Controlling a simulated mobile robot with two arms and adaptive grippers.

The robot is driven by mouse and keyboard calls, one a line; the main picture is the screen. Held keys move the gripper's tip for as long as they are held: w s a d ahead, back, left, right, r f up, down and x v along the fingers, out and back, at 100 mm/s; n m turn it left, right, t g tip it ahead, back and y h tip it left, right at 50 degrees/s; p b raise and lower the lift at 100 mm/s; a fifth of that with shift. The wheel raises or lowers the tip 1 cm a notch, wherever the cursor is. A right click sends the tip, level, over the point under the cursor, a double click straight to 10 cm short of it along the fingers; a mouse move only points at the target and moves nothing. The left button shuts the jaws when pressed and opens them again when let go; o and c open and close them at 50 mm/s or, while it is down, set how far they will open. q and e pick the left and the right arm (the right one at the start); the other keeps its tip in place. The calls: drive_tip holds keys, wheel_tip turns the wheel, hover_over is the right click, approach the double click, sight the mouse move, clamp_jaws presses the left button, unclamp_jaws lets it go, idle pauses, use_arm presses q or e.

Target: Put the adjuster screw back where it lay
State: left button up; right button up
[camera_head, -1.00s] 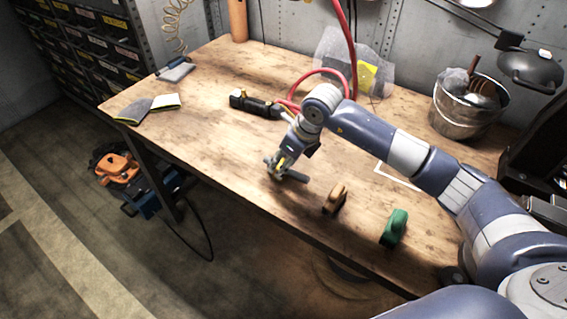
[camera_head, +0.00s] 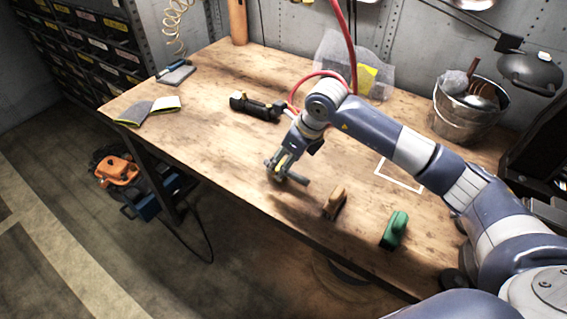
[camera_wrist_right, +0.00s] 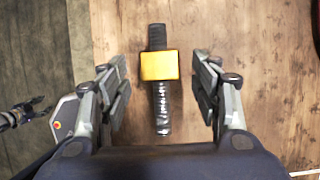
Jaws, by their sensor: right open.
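In the right wrist view, a dark threaded rod with a yellow block around it (camera_wrist_right: 160,66), which looks like the adjuster screw, lies lengthwise over the wooden bench top. It sits between the two spread fingers of my right gripper (camera_wrist_right: 162,98), with a clear gap on each side. In the head view my right gripper (camera_head: 285,172) is open, pointing down low over the bench (camera_head: 205,130) near its front edge. The screw is hard to make out there, largely hidden by the gripper.
A wooden-handled item (camera_head: 335,202) and a green one (camera_head: 394,230) stand right of the gripper. A white outline (camera_head: 400,186) marks the bench behind them. Gloves (camera_head: 150,109) lie left; a bucket (camera_head: 466,112) stands right.

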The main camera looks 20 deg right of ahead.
drive_tip(key=b+v, duration=0.1)
drive_tip(key=v, duration=0.9)
drive_tip(key=shift+s, duration=0.2)
drive_tip(key=shift+r, duration=0.15)
